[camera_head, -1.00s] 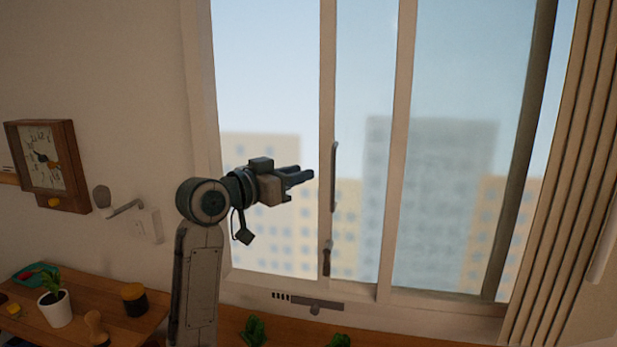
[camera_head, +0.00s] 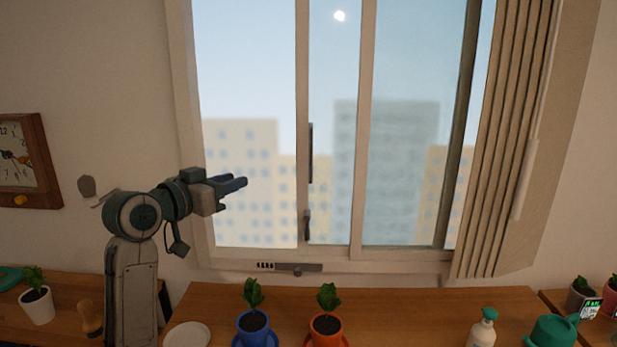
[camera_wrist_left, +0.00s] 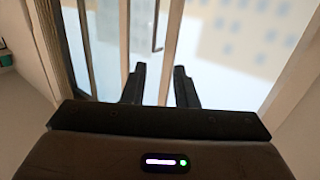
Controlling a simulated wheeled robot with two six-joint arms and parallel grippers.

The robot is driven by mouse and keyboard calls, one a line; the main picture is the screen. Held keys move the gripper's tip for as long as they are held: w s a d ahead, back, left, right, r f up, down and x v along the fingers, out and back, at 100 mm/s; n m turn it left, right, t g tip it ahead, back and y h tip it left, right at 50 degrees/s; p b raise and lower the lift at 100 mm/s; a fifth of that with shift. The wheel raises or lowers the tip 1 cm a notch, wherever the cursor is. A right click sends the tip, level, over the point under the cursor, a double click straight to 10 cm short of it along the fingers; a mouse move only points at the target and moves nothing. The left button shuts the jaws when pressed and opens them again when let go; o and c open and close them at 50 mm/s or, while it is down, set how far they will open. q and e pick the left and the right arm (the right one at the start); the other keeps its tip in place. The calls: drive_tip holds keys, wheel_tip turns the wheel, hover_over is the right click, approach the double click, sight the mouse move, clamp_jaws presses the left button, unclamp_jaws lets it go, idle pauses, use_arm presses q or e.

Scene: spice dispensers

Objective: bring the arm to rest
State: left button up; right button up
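My left gripper (camera_head: 240,184) is raised in front of the window, well above the wooden counter, with its fingers pointing right. In the left wrist view its two dark fingers (camera_wrist_left: 160,84) stand apart with nothing between them, and the window frame shows beyond them. The gripper is open and empty. My right arm and right gripper are not in any view.
The window (camera_head: 330,130) fills the back. On the counter (camera_head: 400,305) stand a blue potted plant (camera_head: 253,325), an orange potted plant (camera_head: 326,325), a white plate (camera_head: 187,336), a soap bottle (camera_head: 482,330) and a teal watering can (camera_head: 553,331). A clock (camera_head: 25,160) hangs at left.

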use_arm(q)
drive_tip(key=s+a+f+n+g+y, duration=0.25)
drive_tip(key=s+f, duration=0.25)
drive_tip(key=f, duration=1)
drive_tip(key=s+a+f+n+g+y, duration=0.1)
drive_tip(key=s+a+f+g+y, duration=0.3)
drive_tip(key=f, duration=1.1)
drive_tip(key=s+a+f+n+g+y, duration=0.1)
drive_tip(key=s+a+f+g, duration=0.1)
drive_tip(key=s+f, duration=0.65)
drive_tip(key=s+a+f+g+y, duration=0.1)
drive_tip(key=s+f+y, duration=0.15)
drive_tip(key=s, duration=1.05)
drive_tip(key=s+a+f+n+g+y, duration=0.1)
drive_tip(key=s+a+f+g, duration=0.1)
drive_tip(key=s+f, duration=0.7)
wheel_tip(320, 180, down, 26)
drive_tip(key=s+a, duration=0.1)
drive_tip(key=a, duration=0.1)
drive_tip(key=s+a+f+g, duration=0.1)
drive_tip(key=s+f+g, duration=0.1)
drive_tip(key=s+f, duration=1.7)
drive_tip(key=shift+a+f+n, duration=0.25)
drive_tip(key=shift+f+n, duration=0.1)
drive_tip(key=shift+f, duration=0.65)
